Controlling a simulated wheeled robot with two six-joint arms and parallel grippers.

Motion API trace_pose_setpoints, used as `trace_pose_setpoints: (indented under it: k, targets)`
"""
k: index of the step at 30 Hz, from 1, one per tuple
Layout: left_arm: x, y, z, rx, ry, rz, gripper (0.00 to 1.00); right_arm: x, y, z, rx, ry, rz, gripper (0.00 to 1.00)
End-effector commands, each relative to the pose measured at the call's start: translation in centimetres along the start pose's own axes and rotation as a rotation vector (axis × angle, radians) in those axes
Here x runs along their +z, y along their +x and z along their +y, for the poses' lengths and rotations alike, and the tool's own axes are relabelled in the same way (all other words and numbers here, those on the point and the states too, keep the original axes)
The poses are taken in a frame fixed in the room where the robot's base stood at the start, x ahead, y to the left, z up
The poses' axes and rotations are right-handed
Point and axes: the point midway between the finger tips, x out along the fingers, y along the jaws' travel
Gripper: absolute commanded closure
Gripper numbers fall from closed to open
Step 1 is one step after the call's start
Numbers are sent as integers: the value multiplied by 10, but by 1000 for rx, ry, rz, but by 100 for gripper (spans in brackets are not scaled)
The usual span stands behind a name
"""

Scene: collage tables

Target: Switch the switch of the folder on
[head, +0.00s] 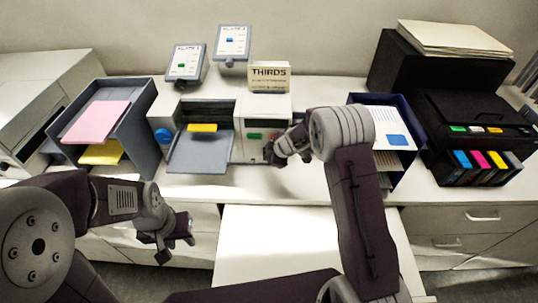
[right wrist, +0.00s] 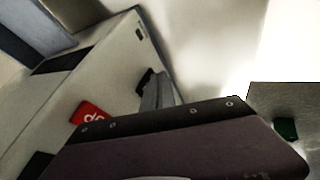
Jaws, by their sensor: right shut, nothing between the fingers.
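The folder (head: 222,152) is the pale machine with a grey tray in the middle of the counter, with a green button (head: 254,136) on its front. In the right wrist view its pale casing (right wrist: 60,95) shows a red marked patch (right wrist: 90,113). A small dark part (right wrist: 143,78) lies by my fingertips; I cannot tell whether it is the switch. My right gripper (head: 271,155) is shut and empty, at the folder's front right corner; contact is unclear. My left gripper (head: 175,241) is open and empty, in front of the counter, away from the folder.
A THIRDS sign (head: 270,77) stands on or behind the folder. A grey bin with pink paper (head: 96,122) stands to the left. A blue tray with sheets (head: 393,136) and a black printer (head: 478,118) stand to the right. A white surface (head: 270,240) lies in front.

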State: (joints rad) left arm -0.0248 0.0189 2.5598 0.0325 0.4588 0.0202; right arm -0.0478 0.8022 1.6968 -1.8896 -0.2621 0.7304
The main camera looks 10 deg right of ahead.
Motion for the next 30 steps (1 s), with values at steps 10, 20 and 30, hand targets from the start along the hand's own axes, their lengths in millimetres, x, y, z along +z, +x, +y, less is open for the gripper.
trace_pose_setpoints:
  k: [10, 20, 30]
  targets:
    - [1, 9, 0, 0, 0, 0, 64, 2, 4, -1, 8, -3, 2, 100]
    - [3, 27, 0, 0, 0, 0, 64, 1, 4, 3, 50, -20, 10, 100]
    - [1, 12, 0, 0, 0, 0, 64, -4, -6, 8, 50, -19, 11, 100]
